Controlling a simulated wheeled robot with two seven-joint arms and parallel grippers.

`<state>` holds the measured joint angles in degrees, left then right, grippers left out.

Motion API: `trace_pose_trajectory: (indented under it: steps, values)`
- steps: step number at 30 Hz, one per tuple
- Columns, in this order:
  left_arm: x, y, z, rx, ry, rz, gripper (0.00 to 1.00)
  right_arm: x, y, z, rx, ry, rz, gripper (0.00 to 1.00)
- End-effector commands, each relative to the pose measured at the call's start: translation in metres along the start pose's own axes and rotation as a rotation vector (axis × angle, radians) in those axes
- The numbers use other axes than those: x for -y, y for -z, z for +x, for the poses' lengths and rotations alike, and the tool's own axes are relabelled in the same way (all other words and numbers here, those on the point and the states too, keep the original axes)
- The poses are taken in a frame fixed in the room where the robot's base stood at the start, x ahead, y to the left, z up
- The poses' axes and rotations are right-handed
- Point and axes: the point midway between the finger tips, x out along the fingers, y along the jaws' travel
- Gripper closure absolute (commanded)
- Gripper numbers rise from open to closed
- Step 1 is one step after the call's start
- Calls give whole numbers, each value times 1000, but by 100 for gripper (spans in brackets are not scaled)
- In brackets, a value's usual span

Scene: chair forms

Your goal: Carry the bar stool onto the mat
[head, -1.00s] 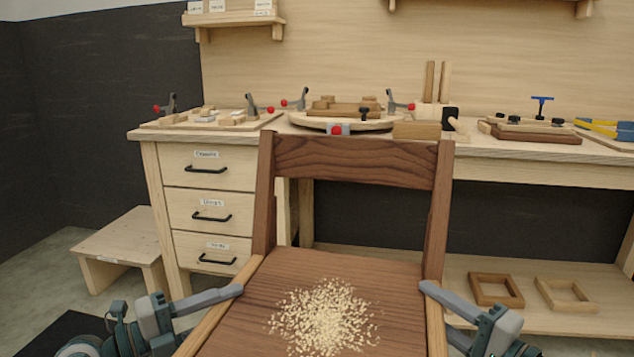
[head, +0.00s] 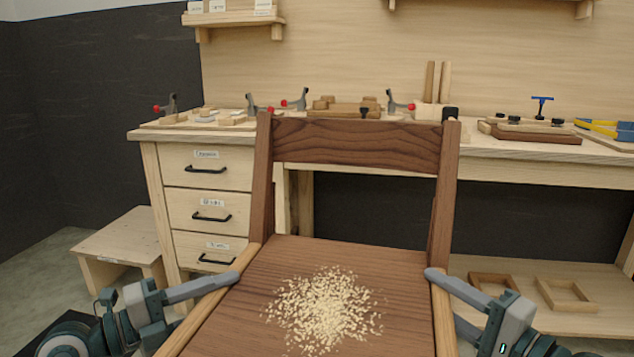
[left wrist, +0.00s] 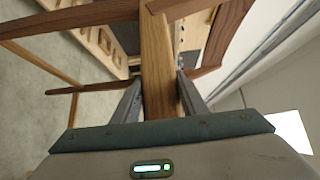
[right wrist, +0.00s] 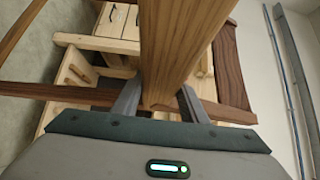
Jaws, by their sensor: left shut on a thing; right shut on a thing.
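The bar stool (head: 355,145) fills the middle of the head view, with a dark brown backrest, a brown seat and lighter wooden side pieces. Its legs are hidden in the head view. My left gripper (head: 232,280) is shut on the stool's left side piece, a light wooden bar (left wrist: 157,70) between the fingers in the left wrist view. My right gripper (head: 432,274) is shut on the right side piece (right wrist: 170,50). A dark flat patch (head: 42,325) on the floor at lower left may be the mat; my left arm partly covers it.
Pale shavings (head: 325,310) lie on the seat. A workbench (head: 540,150) with drawers (head: 207,190) and tools stands behind the stool. A low wooden step (head: 115,245) stands at left. Wooden frames (head: 565,294) lie on the bench's lower shelf. Grey floor shows at left.

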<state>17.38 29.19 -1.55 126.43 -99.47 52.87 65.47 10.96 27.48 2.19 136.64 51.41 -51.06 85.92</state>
Motion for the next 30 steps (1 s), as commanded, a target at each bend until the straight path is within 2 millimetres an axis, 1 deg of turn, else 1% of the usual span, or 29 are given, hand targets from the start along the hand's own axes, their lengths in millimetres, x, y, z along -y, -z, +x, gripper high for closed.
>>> trace_pose_trajectory:
  steps: [1, 14, 20, 30]
  values:
    - [6, -3, -2, 8, 9, 5, 100, 6, 3, -1, -7, 13, -6, 100]
    - [9, -6, 0, 9, 10, 7, 100, 10, 5, 2, -8, 14, -7, 100]
    - [15, -11, 4, 9, 11, 7, 100, 16, 9, 7, -9, 15, -6, 100]
    - [30, -25, 14, 9, 12, 6, 100, 30, 19, 21, -9, 14, -7, 100]
